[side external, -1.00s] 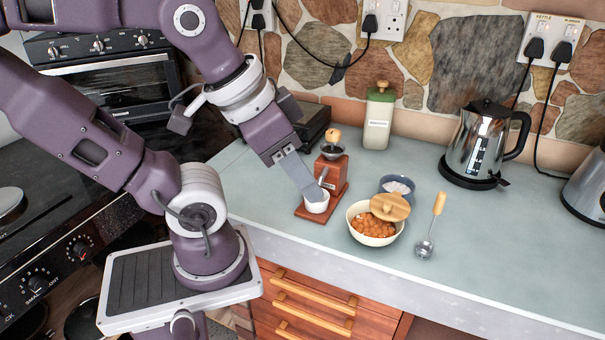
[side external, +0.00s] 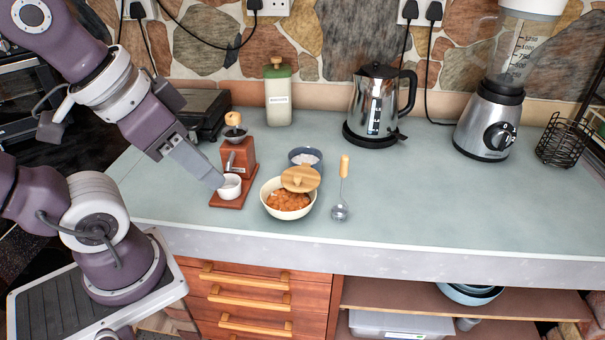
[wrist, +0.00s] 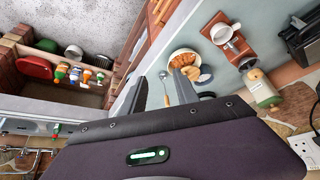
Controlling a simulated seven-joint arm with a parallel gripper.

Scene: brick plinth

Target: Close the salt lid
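The salt is a blue-grey bowl of white grains (side external: 305,157) on the counter, behind a cream bowl; its top is uncovered. It also shows in the wrist view (wrist: 206,74). A round wooden lid with a knob (side external: 300,180) rests tilted on the back rim of the cream bowl (side external: 272,205), which holds orange food. My gripper (side external: 217,181) is left of both bowls and appears beside the white cup of the grinder in the side view. In the wrist view its two fingers (wrist: 160,78) are apart with nothing between them. My gripper does not touch the lid.
A red-brown grinder (side external: 238,160) with a white cup (side external: 230,187) stands left of the bowls. A green-topped jar (side external: 279,98), a kettle (side external: 377,105) and a blender (side external: 490,120) stand behind. The right counter front is clear.

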